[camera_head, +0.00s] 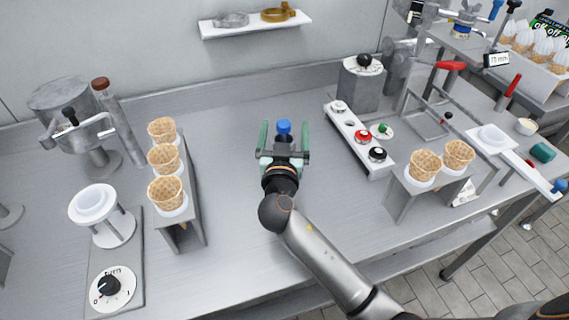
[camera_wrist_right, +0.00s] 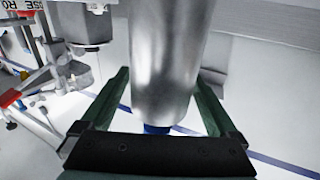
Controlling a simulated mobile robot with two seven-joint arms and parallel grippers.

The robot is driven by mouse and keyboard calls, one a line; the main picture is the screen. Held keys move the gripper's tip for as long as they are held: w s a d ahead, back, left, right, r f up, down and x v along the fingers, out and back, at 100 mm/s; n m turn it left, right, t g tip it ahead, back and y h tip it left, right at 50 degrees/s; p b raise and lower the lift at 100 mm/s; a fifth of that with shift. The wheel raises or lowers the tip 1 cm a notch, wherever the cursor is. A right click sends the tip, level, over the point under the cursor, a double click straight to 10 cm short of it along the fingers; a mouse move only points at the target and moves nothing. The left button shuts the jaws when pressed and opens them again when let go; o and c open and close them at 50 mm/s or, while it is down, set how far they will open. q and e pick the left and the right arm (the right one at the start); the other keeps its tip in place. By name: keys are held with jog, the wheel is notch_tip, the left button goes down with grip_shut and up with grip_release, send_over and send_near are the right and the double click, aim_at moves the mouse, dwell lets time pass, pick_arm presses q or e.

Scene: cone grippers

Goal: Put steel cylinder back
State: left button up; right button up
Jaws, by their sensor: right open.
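The steel cylinder (camera_wrist_right: 165,55) fills the middle of the right wrist view, between the two green fingers of my right gripper (camera_wrist_right: 161,82). Its far end runs out of the frame, and a blue part (camera_wrist_right: 157,129) shows at its near end. In the head view my right gripper (camera_head: 284,130) is over the middle of the counter. A blue knob (camera_head: 284,127) shows between its spread fingers; the steel body there is mostly hidden by the gripper. The fingers are open, with a gap beside the cylinder. My left gripper is not in view.
Cone holders stand at left (camera_head: 185,222) and right (camera_head: 405,198), each with waffle cones. A button panel (camera_head: 352,138) is right of my gripper. A dial unit (camera_head: 112,287) stands front left. A wall shelf (camera_head: 255,25) is above. Bare counter surrounds my gripper.

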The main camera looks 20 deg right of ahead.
grip_shut()
dwell(0.7)
jog(key=shift+r, duration=0.15)
